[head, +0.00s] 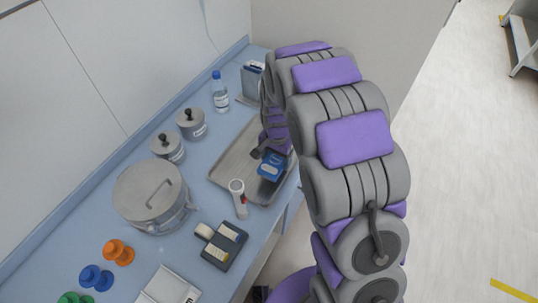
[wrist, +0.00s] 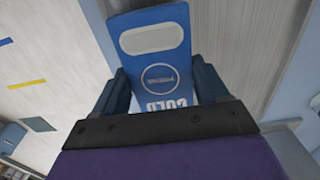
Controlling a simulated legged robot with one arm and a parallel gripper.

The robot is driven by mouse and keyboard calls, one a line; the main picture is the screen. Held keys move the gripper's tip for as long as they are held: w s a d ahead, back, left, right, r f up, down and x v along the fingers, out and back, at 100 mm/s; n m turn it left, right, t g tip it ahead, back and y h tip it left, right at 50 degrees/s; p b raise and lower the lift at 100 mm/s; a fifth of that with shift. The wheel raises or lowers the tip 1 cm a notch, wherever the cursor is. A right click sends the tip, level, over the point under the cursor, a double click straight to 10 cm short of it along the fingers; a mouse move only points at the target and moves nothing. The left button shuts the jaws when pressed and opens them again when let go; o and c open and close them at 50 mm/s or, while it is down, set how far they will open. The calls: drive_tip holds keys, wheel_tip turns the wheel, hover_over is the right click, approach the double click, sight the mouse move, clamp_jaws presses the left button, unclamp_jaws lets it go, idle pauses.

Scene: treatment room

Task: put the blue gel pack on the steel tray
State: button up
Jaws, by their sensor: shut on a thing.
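The blue gel pack (head: 271,166) is in my gripper (head: 266,156), over the right part of the steel tray (head: 229,164) in the head view. I cannot tell whether the pack touches the tray or hangs a little above it. In the wrist view the gel pack (wrist: 156,62) sits between both fingers of my gripper (wrist: 160,84), with its white label and "COLD" lettering showing. The gripper is shut on it. My arm hides the tray's far right part.
A white and grey handheld device (head: 238,198) stands by the tray's front edge. A lidded steel pot (head: 150,195), two small canisters (head: 191,123) and a bottle (head: 219,92) are to the left and back. A dark case (head: 223,245) lies in front. The tray's left part is bare.

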sight(270, 154)
drive_tip(key=w, duration=0.2)
drive_tip(key=w+a, duration=0.1)
drive_tip(key=shift+w+f, duration=0.15)
drive_tip(key=shift+w, duration=0.2)
drive_tip(key=shift+w+a+f+b, duration=0.1)
drive_tip(key=shift+w+a+b, duration=0.25)
drive_tip(key=shift+a, duration=0.45)
drive_tip(key=f, duration=0.1)
drive_tip(key=d+f+b, duration=0.1)
drive_tip(key=f, duration=0.1)
drive_tip(key=shift+f, duration=0.3)
drive_tip(key=shift+d, duration=0.15)
drive_tip(key=shift+d+r, duration=0.1)
drive_tip(key=shift+a, duration=0.2)
drive_tip(key=o, duration=0.8)
drive_tip(key=shift+a, duration=0.2)
drive_tip(key=o, duration=0.3)
drive_tip(key=shift+a, duration=0.2)
drive_tip(key=shift+d, duration=0.4)
wheel_tip(270, 154, up, 12)
drive_tip(key=shift+a+r+p, duration=0.1)
drive_tip(key=shift+p, duration=1)
